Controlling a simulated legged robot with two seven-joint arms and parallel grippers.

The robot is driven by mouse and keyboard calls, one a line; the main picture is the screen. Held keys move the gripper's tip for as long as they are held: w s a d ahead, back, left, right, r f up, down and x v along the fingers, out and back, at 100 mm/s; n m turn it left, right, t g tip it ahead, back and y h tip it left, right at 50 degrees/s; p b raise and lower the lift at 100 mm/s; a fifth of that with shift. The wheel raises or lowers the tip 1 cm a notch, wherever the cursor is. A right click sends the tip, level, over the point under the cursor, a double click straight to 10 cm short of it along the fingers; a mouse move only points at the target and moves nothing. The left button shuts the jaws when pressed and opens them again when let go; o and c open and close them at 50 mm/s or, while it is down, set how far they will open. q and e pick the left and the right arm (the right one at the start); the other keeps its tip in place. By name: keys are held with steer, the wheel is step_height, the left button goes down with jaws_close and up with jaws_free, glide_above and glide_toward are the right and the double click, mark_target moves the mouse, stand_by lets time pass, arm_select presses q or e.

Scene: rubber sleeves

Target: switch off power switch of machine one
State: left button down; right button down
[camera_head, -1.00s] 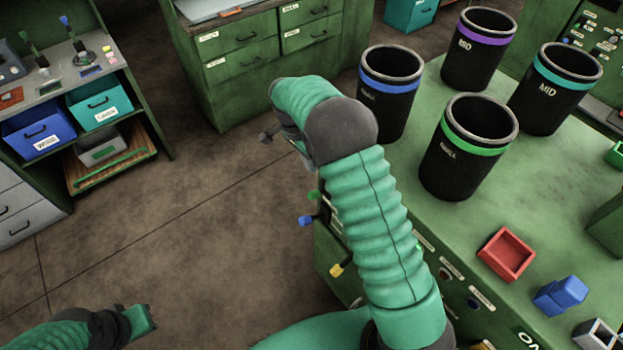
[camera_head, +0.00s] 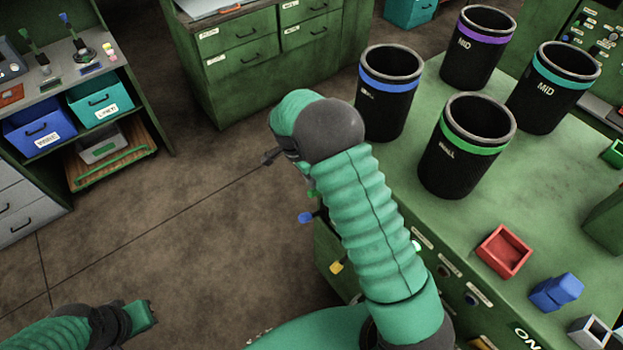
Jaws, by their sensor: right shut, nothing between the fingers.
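A green machine (camera_head: 465,220) stands at the right. Its front side has a blue-tipped lever (camera_head: 305,217), a yellow-tipped lever (camera_head: 336,267), a green-tipped lever (camera_head: 311,194) and round buttons (camera_head: 471,298). An "ON" label (camera_head: 527,339) shows at the bottom right edge; I cannot make out a power switch or a machine number. My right gripper (camera_head: 271,156) is shut and empty, above the floor to the left of the machine, up and left of the levers, apart from them. My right arm hides part of the machine's front. My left gripper (camera_head: 150,312) is low at the left, over the floor, far from the machine.
Black bins with blue (camera_head: 388,95), purple (camera_head: 478,48), teal (camera_head: 553,88) and green (camera_head: 466,146) bands stand on the machine top, near my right arm. A red tray (camera_head: 504,251) and blue block (camera_head: 557,292) lie there too. Open floor (camera_head: 180,225) spreads left.

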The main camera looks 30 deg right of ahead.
mark_target(309, 191)
steer(key=shift+a+f+h, duration=0.1)
steer(key=shift+a+h, duration=0.1)
steer(key=shift+h, duration=0.1)
steer(key=f+h+b, duration=0.1)
steer(key=b, duration=0.1)
steer(key=a+f+h+b, duration=0.1)
steer(key=h+b, duration=0.1)
steer(key=shift+s+a+f, duration=0.1)
steer(key=shift+a, duration=0.2)
steer(key=shift+a+f+m+h+b, duration=0.3)
steer(key=shift+a+h+b, duration=0.05)
steer(key=shift+h+b, duration=0.5)
steer(key=shift+r+p, duration=0.5)
steer(key=shift+r, duration=0.3)
